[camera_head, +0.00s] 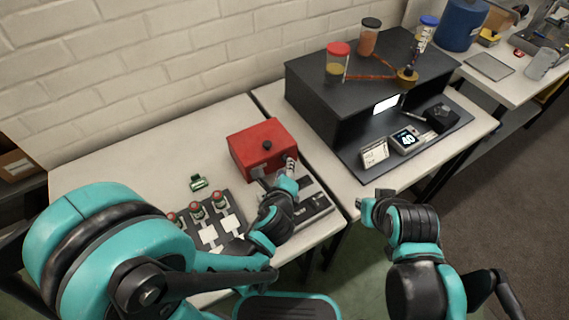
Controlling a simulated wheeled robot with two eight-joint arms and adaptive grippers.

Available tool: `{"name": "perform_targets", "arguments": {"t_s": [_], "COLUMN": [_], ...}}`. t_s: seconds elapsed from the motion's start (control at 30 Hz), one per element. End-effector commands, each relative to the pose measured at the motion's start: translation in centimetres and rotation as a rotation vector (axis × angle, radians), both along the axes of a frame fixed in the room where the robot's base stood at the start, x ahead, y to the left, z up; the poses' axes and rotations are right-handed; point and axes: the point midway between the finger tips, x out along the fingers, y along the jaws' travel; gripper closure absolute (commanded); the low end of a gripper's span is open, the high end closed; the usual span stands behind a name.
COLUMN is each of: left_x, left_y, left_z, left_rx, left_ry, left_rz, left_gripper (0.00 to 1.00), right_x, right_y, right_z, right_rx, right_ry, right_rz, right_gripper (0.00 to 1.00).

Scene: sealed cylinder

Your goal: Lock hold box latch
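The red box (262,146) with a black knob on top stands on the left table. A small light metal piece, perhaps its latch (290,165), shows at its right front edge; its state is too small to tell. My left gripper (286,179) is right at the front of the box, beside that piece. Whether its fingers touch or grip anything cannot be made out. My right gripper (368,201) is over the gap in front of the right table, away from the box, and its fingers are too small to read.
A dark panel (218,207) with several red-topped parts and a small green item (198,183) lie left of my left gripper. A black shelf unit (330,104) with jars on top stands on the right table (365,188). The left table's back is clear.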

Motion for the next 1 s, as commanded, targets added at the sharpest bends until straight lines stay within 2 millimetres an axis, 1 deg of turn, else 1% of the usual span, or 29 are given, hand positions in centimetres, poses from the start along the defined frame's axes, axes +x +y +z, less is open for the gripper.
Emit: {"name": "perform_targets", "arguments": {"t_s": [0.03, 0.1, 0.3, 0.4, 0.63, 0.73, 0.77, 1.0], "left_x": [0.9, 1.9, 3.9, 4.2, 4.2, 4.2, 4.2, 4.2], "left_y": [0.0, 0.0, -0.1, -0.2, -0.2, -0.2, -0.2, -0.1], "left_z": [-0.8, -1.3, -2.2, -2.3, -2.3, -2.3, -2.3, -2.3], "left_rx": [0.000, -0.002, -0.002, -0.002, -0.002, -0.003, -0.003, -0.015], "left_ry": [0.001, 0.001, 0.002, 0.002, 0.002, 0.002, 0.002, -0.006], "left_rz": [0.003, 0.004, 0.004, 0.002, 0.002, 0.003, 0.003, 0.004], "left_gripper": [0.69, 0.69, 0.69, 0.69, 0.69, 0.95, 1.00, 1.00], "right_x": [0.0, 0.0, 0.0, 0.0, 0.0, 0.0, 0.0, 0.0], "right_y": [0.0, 0.0, 0.0, 0.0, 0.0, 0.0, 0.0, 0.0], "right_z": [-0.7, -1.1, -1.8, -1.9, -1.8, -1.8, -1.8, -1.8], "right_rx": [0.000, 0.000, 0.000, 0.000, 0.000, 0.000, 0.000, 0.000], "right_ry": [0.000, 0.000, 0.000, 0.000, 0.000, 0.000, 0.000, 0.000], "right_rz": [0.000, 0.000, 0.000, 0.000, 0.000, 0.000, 0.000, 0.000], "right_gripper": [0.84, 0.84, 0.84, 0.84, 0.84, 0.84, 0.84, 0.84]}}
